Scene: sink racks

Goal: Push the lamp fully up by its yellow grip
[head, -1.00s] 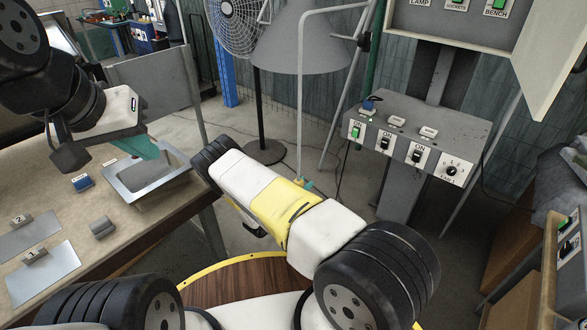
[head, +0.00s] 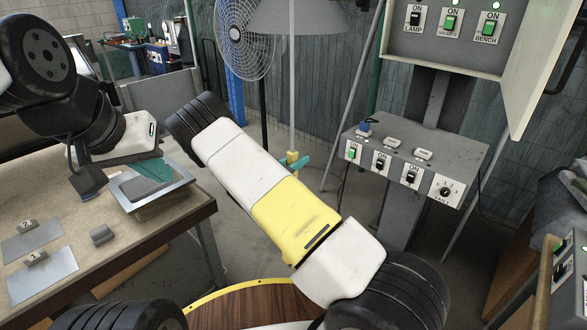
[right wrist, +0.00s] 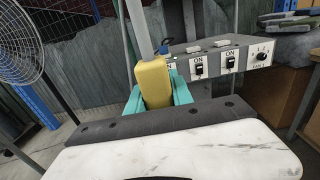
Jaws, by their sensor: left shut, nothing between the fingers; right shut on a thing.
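The lamp has a wide grey shade (head: 297,16) cut off by the top edge of the head view, and a thin pale pole (head: 293,95) below it. Its yellow grip (head: 292,156) is low on the pole; it shows large in the right wrist view (right wrist: 154,82). My right gripper (head: 300,164) has teal fingers, one on each side of the yellow grip, and is shut on it. My right forearm hides what lies below. My left gripper (head: 152,170), also teal, is shut and empty over a framed panel on the bench at the left.
A grey control box (head: 415,160) with switches and a fan knob stands right of the lamp. Above it is an open switch cabinet (head: 450,45). A standing fan (head: 245,38) is behind the lamp at left. The bench (head: 130,250) holds metal plates.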

